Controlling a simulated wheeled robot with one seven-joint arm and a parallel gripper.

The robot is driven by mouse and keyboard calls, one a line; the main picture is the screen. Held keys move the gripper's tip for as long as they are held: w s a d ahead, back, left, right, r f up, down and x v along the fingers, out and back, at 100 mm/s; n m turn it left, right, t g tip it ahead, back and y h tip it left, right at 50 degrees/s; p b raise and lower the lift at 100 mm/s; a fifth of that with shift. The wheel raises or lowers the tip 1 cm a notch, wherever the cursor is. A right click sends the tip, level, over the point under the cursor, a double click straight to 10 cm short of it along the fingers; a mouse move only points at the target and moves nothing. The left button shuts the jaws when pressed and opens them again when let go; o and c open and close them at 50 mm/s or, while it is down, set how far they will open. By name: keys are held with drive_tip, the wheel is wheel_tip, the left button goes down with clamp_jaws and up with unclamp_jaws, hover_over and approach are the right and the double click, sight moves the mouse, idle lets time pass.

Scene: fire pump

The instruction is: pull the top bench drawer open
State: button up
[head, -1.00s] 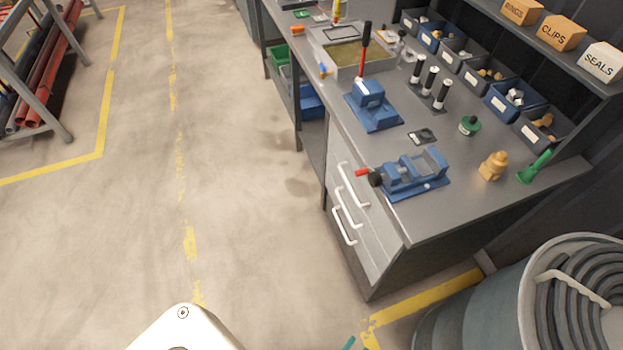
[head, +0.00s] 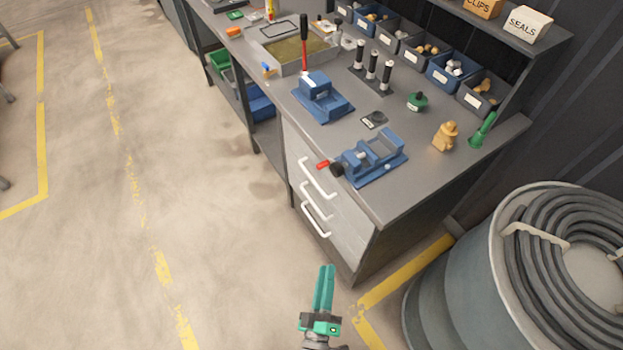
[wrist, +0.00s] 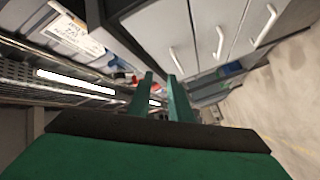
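The bench drawers form a grey stack at the bench's near end, all shut, each with a white bar handle. The top bench drawer (head: 338,188) has the uppermost handle (head: 318,178). In the wrist view the picture is turned, and the top drawer's handle (wrist: 175,60) is the leftmost one, just beyond the fingertips. My gripper (head: 326,270) has green fingers and is in front of and below the drawers in the head view. In the wrist view, a gap shows between the fingers (wrist: 161,77); they are empty and apart from the handle.
A blue vise (head: 372,160) with a red-tipped handle sits on the bench top (head: 400,195) near the edge above the drawers. A large hose drum (head: 455,265) stands right of the bench. The floor (head: 220,260) left of the drawers is clear.

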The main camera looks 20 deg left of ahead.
drive_tip(key=w+a+f+n+y, duration=0.1)
drive_tip(key=w+a+n+y, duration=0.1)
drive_tip(key=w+n, duration=0.25)
drive_tip(key=w+a+f+n+y, duration=0.1)
drive_tip(key=w+a+f+n, duration=0.15)
drive_tip(key=w, duration=0.25)
drive_tip(key=n+g+y, duration=0.1)
drive_tip(key=n+y, duration=0.4)
drive_tip(key=n, duration=0.6)
approach(312, 178)
drive_tip(key=x, duration=0.9)
drive_tip(key=shift+w+a+f, duration=0.25)
drive_tip(key=shift+w, duration=0.15)
clamp_jaws()
